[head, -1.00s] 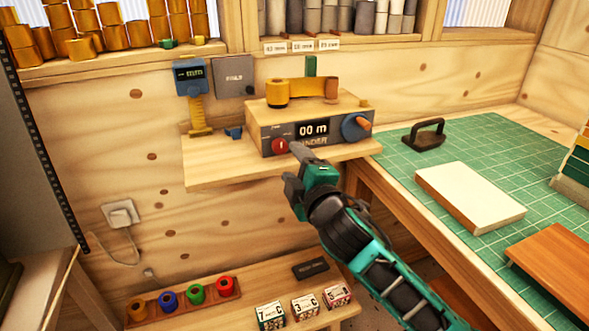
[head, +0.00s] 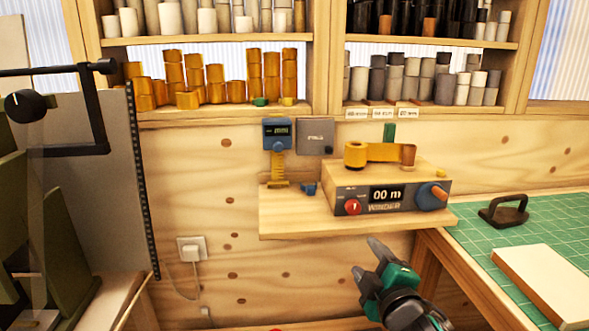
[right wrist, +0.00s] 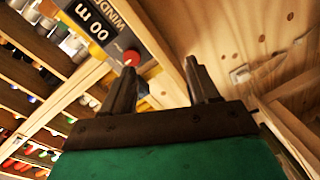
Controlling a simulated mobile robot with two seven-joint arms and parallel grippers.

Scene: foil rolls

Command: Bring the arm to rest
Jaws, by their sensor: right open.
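My right gripper (head: 372,262) is in the lower right of the head view, below the front edge of the small wooden shelf (head: 285,222). Its dark fingers also show in the right wrist view (right wrist: 160,80), spread apart with nothing between them. The winder (head: 395,198), a wooden box with a "00 m" display, a red knob and a blue crank, stands on that shelf. Gold foil (head: 384,152) stretches across its top from a roll at the left. My gripper is apart from the winder. My left gripper is not in view.
Upper shelves hold gold rolls (head: 265,75) and grey rolls (head: 415,80). A green cutting mat (head: 480,240) lies on the bench at right, with a black-handled tool (head: 503,211) and a pale board (head: 545,285). A wall socket (head: 191,249) has a plug. Dark equipment (head: 60,200) stands at left.

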